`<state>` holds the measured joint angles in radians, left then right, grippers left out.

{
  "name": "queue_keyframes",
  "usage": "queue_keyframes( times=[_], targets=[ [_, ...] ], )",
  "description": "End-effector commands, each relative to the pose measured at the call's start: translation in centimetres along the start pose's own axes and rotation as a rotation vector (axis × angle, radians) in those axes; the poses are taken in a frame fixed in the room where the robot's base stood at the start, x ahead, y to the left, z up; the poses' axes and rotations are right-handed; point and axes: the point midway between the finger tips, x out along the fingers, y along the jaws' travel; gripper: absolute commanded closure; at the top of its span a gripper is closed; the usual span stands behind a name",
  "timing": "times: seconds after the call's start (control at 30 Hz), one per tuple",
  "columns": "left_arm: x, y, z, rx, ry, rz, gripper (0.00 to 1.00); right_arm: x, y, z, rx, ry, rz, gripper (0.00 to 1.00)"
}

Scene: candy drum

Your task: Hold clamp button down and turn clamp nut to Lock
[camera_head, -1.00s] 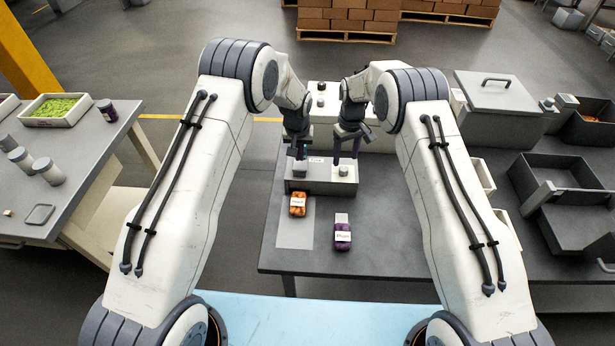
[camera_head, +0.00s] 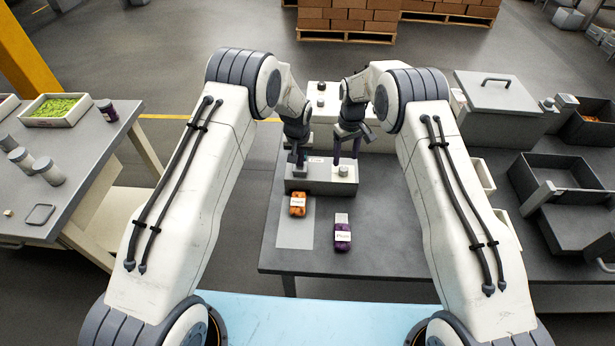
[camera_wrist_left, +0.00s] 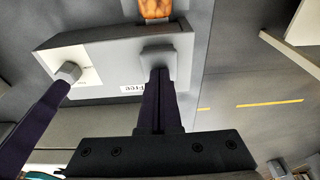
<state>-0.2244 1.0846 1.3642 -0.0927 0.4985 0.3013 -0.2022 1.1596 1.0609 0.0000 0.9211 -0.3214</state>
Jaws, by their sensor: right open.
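The grey clamp box (camera_head: 320,187) stands on the dark table. Its square clamp button (camera_wrist_left: 160,56) is on top at the left end in the head view. My left gripper (camera_head: 297,163) points down at the button; its fingers (camera_wrist_left: 162,74) are together and their tips appear to touch it. A label reading "Free" (camera_wrist_left: 131,88) shows on the box.
An orange packet (camera_head: 298,204) lies on a grey mat (camera_head: 295,235) in front of the box, with a purple packet (camera_head: 342,236) to its right. Dark bins (camera_head: 555,175) stand at the right.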

Motion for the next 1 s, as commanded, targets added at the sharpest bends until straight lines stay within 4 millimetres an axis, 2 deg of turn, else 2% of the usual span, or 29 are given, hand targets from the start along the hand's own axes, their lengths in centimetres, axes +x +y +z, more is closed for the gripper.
queue_keyframes(
  times=[0.23,1.0],
  targets=[
    [0.73,-0.01,0.22,0.000,-0.002,0.000,1.00,0.01,0.00,0.00,0.000,0.000,0.000,0.32],
    [1.00,-0.02,0.37,0.000,-0.005,-0.001,1.00,0.04,0.02,-0.02,0.000,0.000,0.000,0.32]
  ],
)
